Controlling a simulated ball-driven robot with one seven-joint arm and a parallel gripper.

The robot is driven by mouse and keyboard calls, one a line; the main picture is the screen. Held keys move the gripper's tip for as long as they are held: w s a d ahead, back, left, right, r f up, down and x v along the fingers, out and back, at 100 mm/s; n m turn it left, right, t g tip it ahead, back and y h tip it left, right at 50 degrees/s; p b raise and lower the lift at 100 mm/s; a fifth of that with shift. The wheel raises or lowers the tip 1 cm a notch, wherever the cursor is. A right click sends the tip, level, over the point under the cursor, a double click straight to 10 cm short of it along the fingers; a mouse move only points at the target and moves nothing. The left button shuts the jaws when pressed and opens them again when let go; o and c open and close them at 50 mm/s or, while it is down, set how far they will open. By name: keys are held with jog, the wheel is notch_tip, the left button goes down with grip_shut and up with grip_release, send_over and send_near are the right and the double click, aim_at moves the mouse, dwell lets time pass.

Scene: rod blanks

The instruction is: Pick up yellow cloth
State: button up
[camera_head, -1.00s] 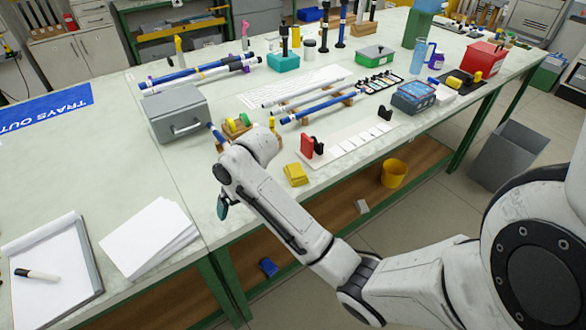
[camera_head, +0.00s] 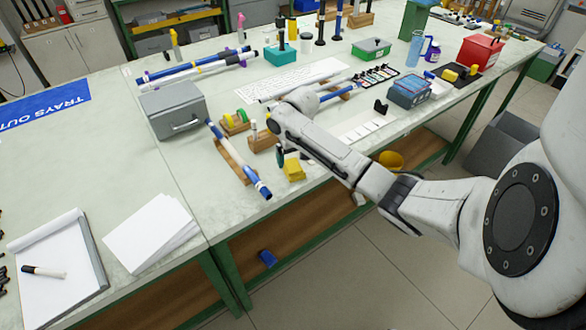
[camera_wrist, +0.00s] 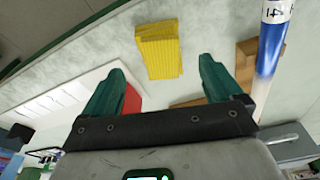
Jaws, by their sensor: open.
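The folded yellow cloth (camera_head: 293,169) lies on the pale table near its front edge, just right of a blue and white rod. In the wrist view the yellow cloth (camera_wrist: 159,50) lies ahead of my gripper (camera_wrist: 157,85), roughly centred between and beyond its two green fingers. My gripper is open with nothing between the fingers. In the head view my gripper (camera_head: 281,157) is mostly hidden behind my wrist and sits close to the cloth's upper left side. I cannot tell its exact height above the table.
The blue and white rod (camera_head: 240,160) rests on a wooden block left of the cloth. A red object (camera_wrist: 132,101) shows behind the left finger. A grey box (camera_head: 173,109) stands further left. The table's front edge lies close to the cloth.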

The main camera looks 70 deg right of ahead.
aim_at(293, 165)
jog(key=shift+w+d+f, duration=0.1)
jog(key=shift+w+f, duration=0.05)
jog(key=shift+f, duration=0.7)
jog(key=shift+w+d+f, duration=0.15)
jog(key=shift+w+f, duration=0.05)
jog(key=shift+f, duration=0.65)
jog(key=shift+w+d+f, duration=0.1)
jog(key=shift+w+f, duration=0.05)
jog(key=shift+f, duration=0.7)
jog(key=shift+c, duration=0.2)
jog(key=c, duration=1.1)
